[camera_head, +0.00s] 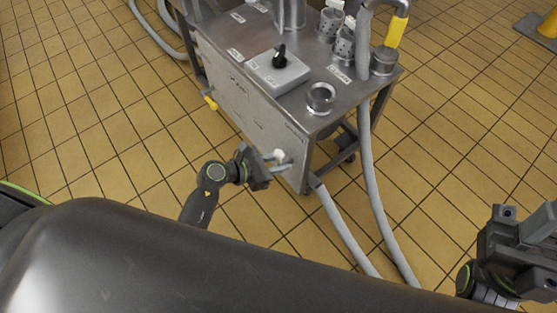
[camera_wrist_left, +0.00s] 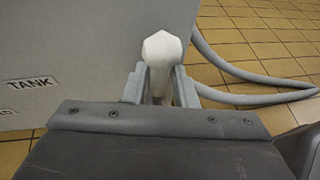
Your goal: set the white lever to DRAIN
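The white lever (camera_head: 279,154) is on the near end of the steel vat cart, low on its side panel. In the left wrist view its faceted white knob (camera_wrist_left: 162,48) stands up between my finger pads. My left gripper (camera_head: 277,163) is at the lever, one finger on each side of it. The pads (camera_wrist_left: 161,88) look closed on the stem just under the knob. A label reading TANK (camera_wrist_left: 31,82) is on the panel to the left. No DRAIN label is readable. My right gripper (camera_head: 537,232) is at the right edge, away from the cart; its finger gap is unclear.
The cart top (camera_head: 310,122) carries a black knob on a grey box (camera_head: 278,70), a steel ring fitting (camera_head: 321,97) and several perforated cylinders. Grey hoses (camera_head: 372,190) run down to the tiled floor at the right. A yellow handle (camera_head: 210,101) sticks out at the left.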

